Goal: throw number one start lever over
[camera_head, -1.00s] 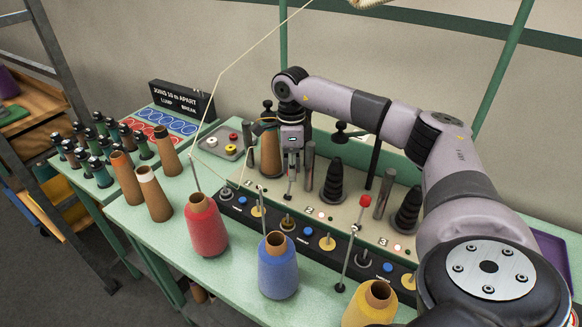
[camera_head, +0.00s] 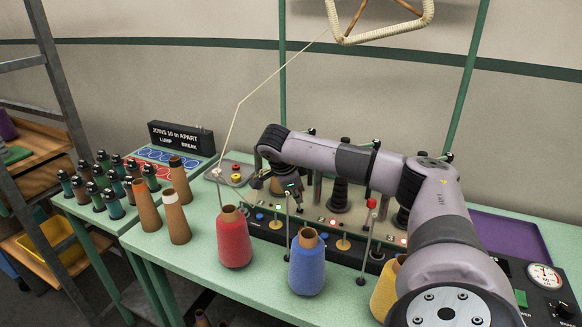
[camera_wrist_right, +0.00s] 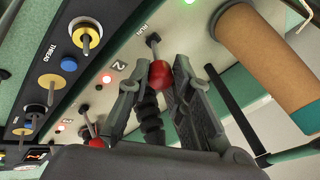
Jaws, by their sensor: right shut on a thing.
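In the right wrist view a start lever with a red knob (camera_wrist_right: 160,75) stands on the pale console panel, its thin stem running to the word RUN. My right gripper (camera_wrist_right: 158,92) is shut around this knob. A figure 2 (camera_wrist_right: 119,64) is printed on the panel to the left of the held lever. Another red knob (camera_wrist_right: 97,142) shows lower left, partly hidden. In the head view my right gripper (camera_head: 290,188) is low over the console's left part, and the held knob cannot be made out there. A red knob (camera_head: 371,203) shows farther right. My left gripper is not in view.
Red (camera_head: 234,240), blue (camera_head: 307,268) and yellow (camera_head: 384,292) yarn cones stand in front of the console, with thin upright rods close by. A yarn strand (camera_head: 232,125) runs upward.

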